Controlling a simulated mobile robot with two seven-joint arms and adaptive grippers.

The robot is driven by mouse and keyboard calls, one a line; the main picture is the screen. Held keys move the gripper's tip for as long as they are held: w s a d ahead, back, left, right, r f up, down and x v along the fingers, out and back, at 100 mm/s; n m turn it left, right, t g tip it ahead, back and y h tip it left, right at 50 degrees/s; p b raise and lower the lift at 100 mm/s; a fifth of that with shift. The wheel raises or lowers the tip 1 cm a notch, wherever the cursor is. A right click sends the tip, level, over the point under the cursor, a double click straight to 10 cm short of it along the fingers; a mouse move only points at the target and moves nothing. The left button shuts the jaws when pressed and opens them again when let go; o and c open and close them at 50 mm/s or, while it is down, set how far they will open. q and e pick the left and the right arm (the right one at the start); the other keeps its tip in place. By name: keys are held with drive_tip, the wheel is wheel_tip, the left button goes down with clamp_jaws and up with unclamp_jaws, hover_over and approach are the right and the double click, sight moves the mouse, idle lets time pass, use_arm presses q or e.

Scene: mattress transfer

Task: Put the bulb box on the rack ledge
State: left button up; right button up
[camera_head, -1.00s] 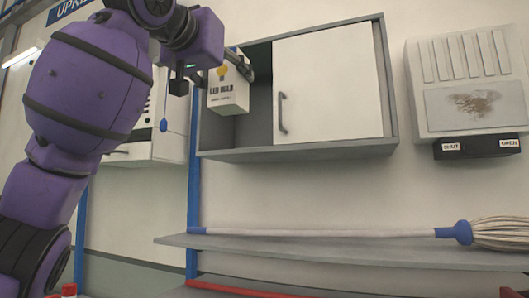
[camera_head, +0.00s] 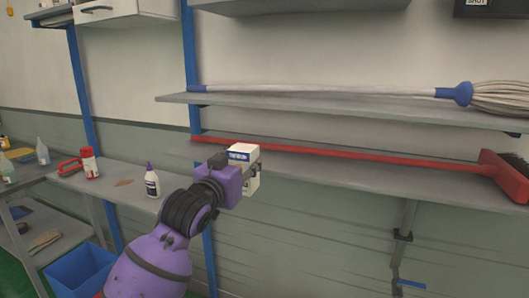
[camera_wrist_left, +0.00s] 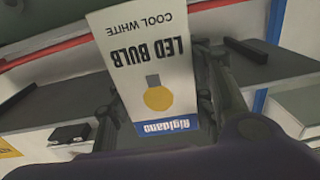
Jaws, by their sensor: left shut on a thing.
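The white bulb box (camera_head: 244,149) is held by my left gripper (camera_head: 247,172), in front of the lower grey shelf (camera_head: 360,174) of the rack. In the left wrist view the box (camera_wrist_left: 150,55) shows its "LED BULB" face upside down, with a yellow bulb picture and a blue band. The fingers lie on either side of it. The upper shelf (camera_head: 300,104) is above and behind the box. I cannot tell whether the box touches the lower shelf. My right gripper is not in view.
A mop (camera_head: 320,91) lies along the upper shelf. A red broom (camera_head: 350,156) lies along the lower shelf. A bench (camera_head: 110,180) at left holds a red-and-white container (camera_head: 89,163) and a bottle (camera_head: 152,182). A blue bin (camera_head: 82,271) stands below.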

use_arm(q)
drive_tip(key=s+a+f+n+y, duration=0.15)
drive_tip(key=s+a+f, duration=0.25)
drive_tip(key=s+f, duration=0.95)
drive_tip(key=s+a+f+n+y, duration=0.1)
drive_tip(key=s+a+f+y, duration=0.1)
drive_tip(key=s, duration=0.4)
drive_tip(key=s+a+f+n+t+y, duration=0.1)
drive_tip(key=s+a+f+y, duration=0.1)
drive_tip(key=s+a+f, duration=0.3)
drive_tip(key=s+f, duration=0.1)
drive_tip(key=s, duration=0.1)
drive_tip(key=shift+s+a+y, duration=0.25)
drive_tip(key=shift+s+y, duration=0.05)
drive_tip(key=shift+y, duration=0.05)
drive_tip(key=shift+a+f+n, duration=0.1)
drive_tip(key=shift+n, duration=0.15)
